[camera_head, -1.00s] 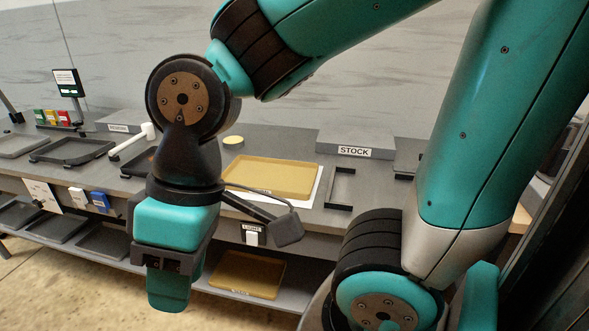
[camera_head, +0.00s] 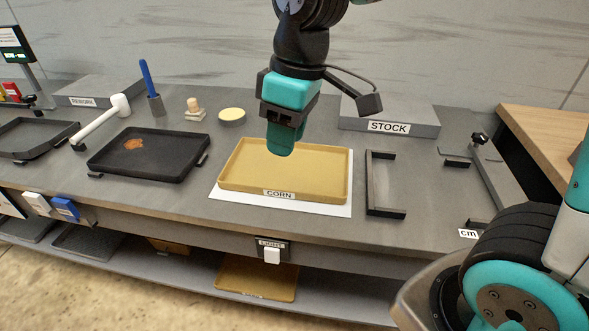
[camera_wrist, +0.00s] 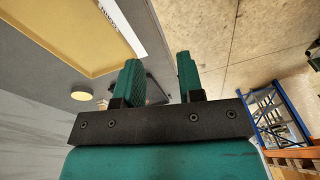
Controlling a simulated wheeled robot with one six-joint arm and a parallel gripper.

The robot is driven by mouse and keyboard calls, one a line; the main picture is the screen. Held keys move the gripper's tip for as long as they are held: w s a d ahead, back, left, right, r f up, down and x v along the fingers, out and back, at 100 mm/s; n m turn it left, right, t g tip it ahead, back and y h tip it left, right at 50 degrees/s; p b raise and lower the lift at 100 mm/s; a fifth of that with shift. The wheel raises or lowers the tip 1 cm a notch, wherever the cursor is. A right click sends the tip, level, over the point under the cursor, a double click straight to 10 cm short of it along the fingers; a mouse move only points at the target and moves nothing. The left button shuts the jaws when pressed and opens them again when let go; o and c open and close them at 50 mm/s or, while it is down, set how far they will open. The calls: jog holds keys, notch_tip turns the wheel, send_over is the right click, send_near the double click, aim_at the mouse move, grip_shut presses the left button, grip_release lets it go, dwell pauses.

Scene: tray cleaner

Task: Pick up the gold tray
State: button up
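The gold tray (camera_head: 235,182), labelled CORN on its front, lies flat on a white sheet (camera_head: 340,208) on the grey bench. My gripper (camera_head: 281,143) points down and appears over the tray's far part in the head view, apart from it as far as I can tell. In the wrist view my gripper (camera_wrist: 159,75) has its two green fingers spread with nothing between them. Part of the gold tray (camera_wrist: 75,35) shows at the upper left there. A second gold tray (camera_head: 255,282) lies on the lower shelf, partly hidden by the bench.
A black tray (camera_head: 190,170) with an orange-brown stain lies left of the gold tray. A black bracket (camera_head: 372,185) and the STOCK block (camera_head: 425,122) stand to the right. A yellow disc (camera_head: 232,114), brush (camera_head: 152,85) and white mallet (camera_head: 100,118) are behind and left.

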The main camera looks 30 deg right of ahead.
jog(key=w+d+f+n+h+b, duration=0.25)
jog(key=w+f, duration=0.25)
jog(key=w, duration=0.7)
jog(key=p, duration=0.2)
send_near(279, 187)
jog(key=s, duration=0.1)
jog(key=s+a, duration=0.1)
jog(key=shift+s+f+m+y, duration=0.25)
jog(key=shift+s+f+m, duration=0.1)
jog(key=shift+f, duration=0.05)
jog(key=shift+d+f+p, duration=0.1)
jog(key=shift+f+p, duration=0.35)
jog(key=shift+f, duration=2.7)
jog(key=shift+c, duration=0.4)
grip_shut()
